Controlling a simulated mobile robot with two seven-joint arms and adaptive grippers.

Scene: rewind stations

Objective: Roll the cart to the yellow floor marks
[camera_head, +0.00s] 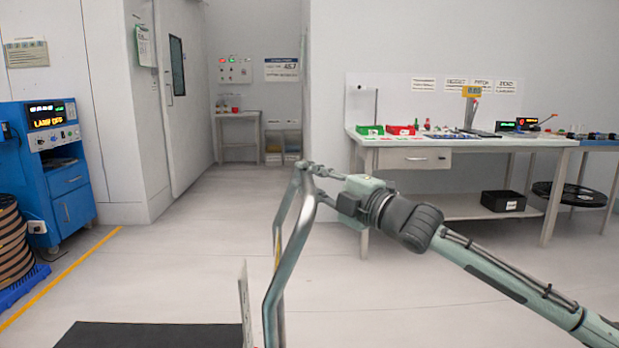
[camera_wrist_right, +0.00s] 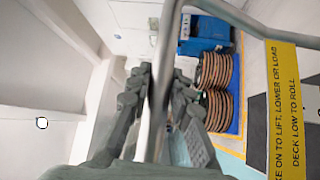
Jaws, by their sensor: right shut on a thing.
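The cart's grey-green tubular handle (camera_head: 275,293) rises at the lower middle of the head view, with a flat black deck (camera_head: 150,336) at the bottom edge. My right gripper (camera_head: 314,170) is shut on the top bar of the handle. In the right wrist view the handle bar (camera_wrist_right: 166,45) runs between the fingers of my right gripper (camera_wrist_right: 158,78). A yellow line (camera_head: 62,284) runs along the floor at the left; I cannot tell whether it belongs to the floor marks. My left gripper is not in view.
A blue cabinet (camera_head: 68,185) and brown coils (camera_head: 12,245) on a blue pallet (camera_head: 25,284) stand at the left. A workbench (camera_head: 425,160) stands at the right, holding a black box (camera_head: 503,201) on its lower shelf. The floor (camera_head: 215,235) ahead is clear.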

